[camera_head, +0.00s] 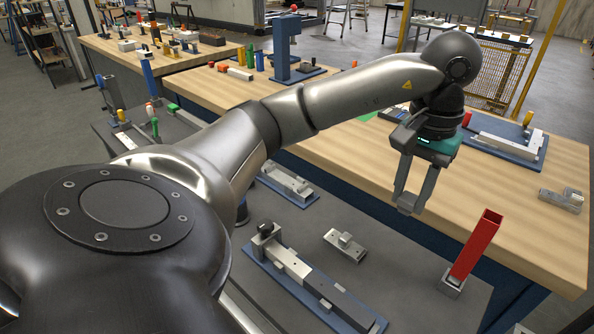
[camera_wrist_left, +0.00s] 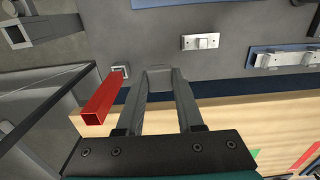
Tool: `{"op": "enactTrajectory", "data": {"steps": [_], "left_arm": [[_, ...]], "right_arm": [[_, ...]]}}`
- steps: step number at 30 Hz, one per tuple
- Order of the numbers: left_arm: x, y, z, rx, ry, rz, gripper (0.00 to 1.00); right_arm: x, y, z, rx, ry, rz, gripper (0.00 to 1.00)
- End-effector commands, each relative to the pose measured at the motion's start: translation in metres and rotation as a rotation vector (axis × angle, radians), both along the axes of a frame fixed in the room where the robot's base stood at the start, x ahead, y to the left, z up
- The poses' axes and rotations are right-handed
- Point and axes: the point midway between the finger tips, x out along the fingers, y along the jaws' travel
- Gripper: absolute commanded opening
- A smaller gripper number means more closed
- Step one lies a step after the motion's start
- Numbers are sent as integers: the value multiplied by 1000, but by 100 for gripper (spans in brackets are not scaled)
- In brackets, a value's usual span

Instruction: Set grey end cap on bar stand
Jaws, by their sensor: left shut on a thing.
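My left gripper (camera_head: 410,203) is shut on the grey end cap (camera_head: 406,202), a small grey block at its fingertips. The cap also shows between the fingertips in the left wrist view (camera_wrist_left: 160,78). The bar stand (camera_head: 452,283) is a small grey metal socket on the dark grey table, with a red square bar (camera_head: 476,244) standing tilted in it. The bar's upper end is open and hollow. In the wrist view the red bar (camera_wrist_left: 98,97) lies left of the fingers, clearly apart from them. My right gripper is not in view.
A blue plate with a metal slide fixture (camera_head: 302,272) and a small metal bracket (camera_head: 345,244) sit left of the stand on the grey table. Behind is a wooden bench (camera_head: 500,205) with a blue post (camera_head: 286,45) and metal parts.

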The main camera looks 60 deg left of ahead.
Motion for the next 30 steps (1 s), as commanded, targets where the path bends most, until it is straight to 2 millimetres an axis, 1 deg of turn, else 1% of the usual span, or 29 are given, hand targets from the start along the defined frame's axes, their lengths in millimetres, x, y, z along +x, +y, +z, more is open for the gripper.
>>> {"op": "enactTrajectory", "data": {"steps": [4,7,14,21,25,30], "left_arm": [[0,0,-1,0,1,0,0],[0,0,-12,0,2,0,0],[-2,-1,-64,-2,8,0,0],[-2,-1,-125,-1,6,0,0],[-1,0,-147,0,2,0,0],[0,0,-158,0,0,1,0]], "right_arm": [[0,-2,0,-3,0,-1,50],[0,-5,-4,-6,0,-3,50],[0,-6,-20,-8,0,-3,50],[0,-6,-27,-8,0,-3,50],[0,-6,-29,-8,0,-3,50],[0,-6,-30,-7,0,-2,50]]}}
